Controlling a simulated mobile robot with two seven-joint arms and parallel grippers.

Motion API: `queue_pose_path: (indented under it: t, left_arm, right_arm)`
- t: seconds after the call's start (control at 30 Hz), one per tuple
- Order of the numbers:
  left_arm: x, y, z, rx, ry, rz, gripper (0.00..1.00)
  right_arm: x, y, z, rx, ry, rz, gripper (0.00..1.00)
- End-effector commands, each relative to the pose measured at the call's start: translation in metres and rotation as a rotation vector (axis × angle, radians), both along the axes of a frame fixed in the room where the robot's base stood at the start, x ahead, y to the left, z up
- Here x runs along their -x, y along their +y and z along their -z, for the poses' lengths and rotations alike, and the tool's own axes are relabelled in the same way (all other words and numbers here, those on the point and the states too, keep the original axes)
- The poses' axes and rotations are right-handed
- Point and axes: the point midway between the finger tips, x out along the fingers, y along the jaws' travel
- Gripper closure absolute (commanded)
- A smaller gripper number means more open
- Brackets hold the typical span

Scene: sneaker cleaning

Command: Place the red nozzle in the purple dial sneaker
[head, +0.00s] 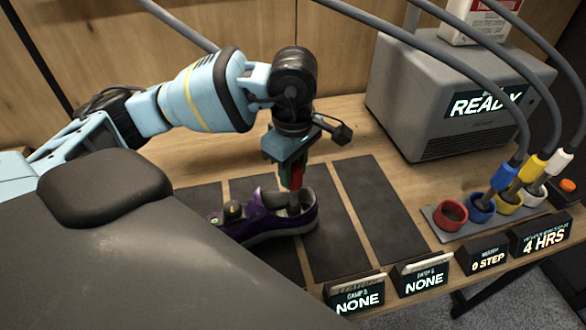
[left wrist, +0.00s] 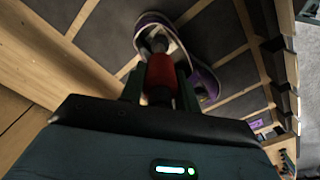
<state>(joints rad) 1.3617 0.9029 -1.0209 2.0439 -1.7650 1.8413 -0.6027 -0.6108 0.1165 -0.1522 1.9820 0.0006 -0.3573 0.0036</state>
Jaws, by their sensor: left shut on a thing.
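The purple sneaker (head: 262,225) with a dark dial (head: 234,210) lies on a dark mat on the bench. My left gripper (head: 291,172) points down over the shoe opening, shut on the red nozzle (head: 297,178). The nozzle's lower end reaches down at the shoe opening; how deep it sits is hard to tell. In the left wrist view the red nozzle (left wrist: 160,72) is between the fingers, with its tip over the purple sneaker (left wrist: 204,80). My right gripper is not in view.
A grey machine (head: 450,95) marked READY stands at the back right. A holder with a red ring (head: 451,214) and blue, yellow and white nozzles stands at the right. Small signs line the front edge. Hoses hang overhead. The dark mat (head: 380,205) right of the shoe is clear.

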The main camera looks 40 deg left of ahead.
Motion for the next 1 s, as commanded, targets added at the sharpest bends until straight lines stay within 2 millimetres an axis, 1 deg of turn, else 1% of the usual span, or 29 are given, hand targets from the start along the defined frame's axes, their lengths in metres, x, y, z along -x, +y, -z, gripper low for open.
queue_pose_path:
  t: [0.07, 0.3, 0.43, 0.47, 0.6, 0.63, 0.87, 1.0]
  left_arm:
    - [0.0002, 0.0003, 0.0057, 0.0, 0.0, 0.0, 1.0]
    - [-0.0002, 0.0002, 0.0062, 0.0, -0.002, -0.001, 1.0]
    - [-0.0002, 0.0002, 0.0103, 0.0, 0.0, -0.001, 1.0]
    - [0.0, 0.0002, 0.0108, 0.0, 0.0, -0.001, 0.67]
    - [-0.0001, 0.0002, 0.0096, 0.0, -0.001, -0.001, 0.49]
    - [-0.0001, 0.0002, 0.0095, 0.0, -0.001, -0.001, 0.46]
    - [-0.0001, 0.0002, 0.0093, 0.0, -0.001, -0.001, 0.46]
    - [-0.0004, 0.0, 0.0025, 0.0, -0.004, -0.001, 0.46]
  right_arm:
    - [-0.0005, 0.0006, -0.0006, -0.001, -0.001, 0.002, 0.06]
    - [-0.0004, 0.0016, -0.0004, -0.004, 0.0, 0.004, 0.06]
    - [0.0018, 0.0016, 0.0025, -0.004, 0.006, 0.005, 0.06]
    - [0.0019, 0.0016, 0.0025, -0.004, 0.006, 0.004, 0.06]
    - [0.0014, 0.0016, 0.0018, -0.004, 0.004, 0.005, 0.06]
    - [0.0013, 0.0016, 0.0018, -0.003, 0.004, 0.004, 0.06]
    - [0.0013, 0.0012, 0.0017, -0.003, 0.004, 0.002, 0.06]
    - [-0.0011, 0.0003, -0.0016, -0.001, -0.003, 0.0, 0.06]
